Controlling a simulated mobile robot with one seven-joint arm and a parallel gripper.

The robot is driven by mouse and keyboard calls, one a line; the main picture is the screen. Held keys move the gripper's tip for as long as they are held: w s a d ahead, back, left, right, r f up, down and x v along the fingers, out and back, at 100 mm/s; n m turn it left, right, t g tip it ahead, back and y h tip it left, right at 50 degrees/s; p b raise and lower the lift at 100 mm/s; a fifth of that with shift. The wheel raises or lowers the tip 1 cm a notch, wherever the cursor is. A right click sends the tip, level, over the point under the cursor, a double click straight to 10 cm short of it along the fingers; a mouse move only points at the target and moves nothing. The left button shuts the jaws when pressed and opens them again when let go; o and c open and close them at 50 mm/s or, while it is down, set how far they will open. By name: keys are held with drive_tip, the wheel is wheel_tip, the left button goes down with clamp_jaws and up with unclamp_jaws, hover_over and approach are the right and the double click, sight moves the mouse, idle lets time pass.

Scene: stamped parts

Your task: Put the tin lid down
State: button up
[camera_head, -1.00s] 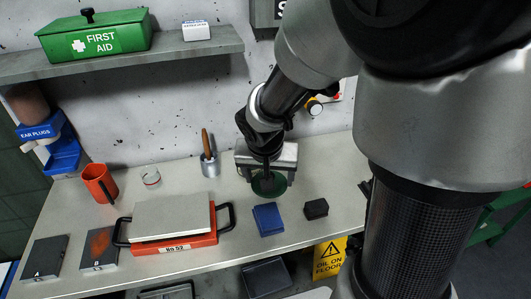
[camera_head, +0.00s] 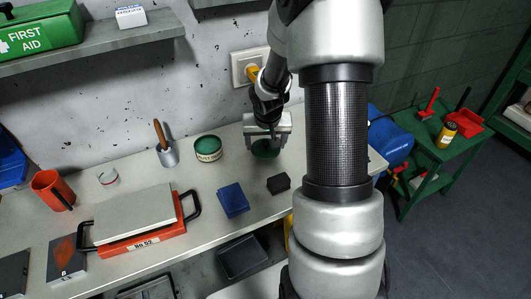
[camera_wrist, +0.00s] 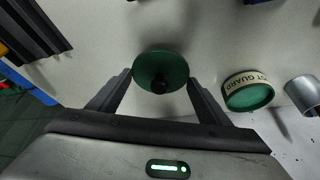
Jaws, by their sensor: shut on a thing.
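The tin lid (camera_head: 265,150) is a round green disc. My gripper (camera_head: 268,141) is shut on the lid. In the wrist view its two fingertips (camera_wrist: 160,78) are at opposite sides of the rim. The lid is low over the back right part of the worktop (camera_head: 205,235); I cannot tell whether it touches. The green tin (camera_head: 208,149) with a cream label stands to the left of the gripper, and also shows in the wrist view (camera_wrist: 248,93).
A brush in a metal cup (camera_head: 166,152) stands left of the tin. A blue box (camera_head: 233,200) and a black block (camera_head: 278,184) lie in front. An orange-framed plate (camera_head: 135,220) is farther left. A yellow-plugged wall socket (camera_head: 250,68) is behind.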

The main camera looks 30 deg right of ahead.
sight(266, 150)
drive_tip(key=shift+f+b, duration=0.3)
drive_tip(key=shift+f, duration=1.5)
drive_tip(key=shift+f, duration=0.15)
drive_tip(key=o, duration=1)
drive_tip(key=shift+r, duration=0.35)
drive_tip(key=p+v, duration=0.2)
drive_tip(key=v, duration=0.9)
drive_tip(key=shift+s+a+r, duration=0.15)
drive_tip(key=shift+s+r, duration=0.1)
drive_tip(key=shift+s, duration=0.05)
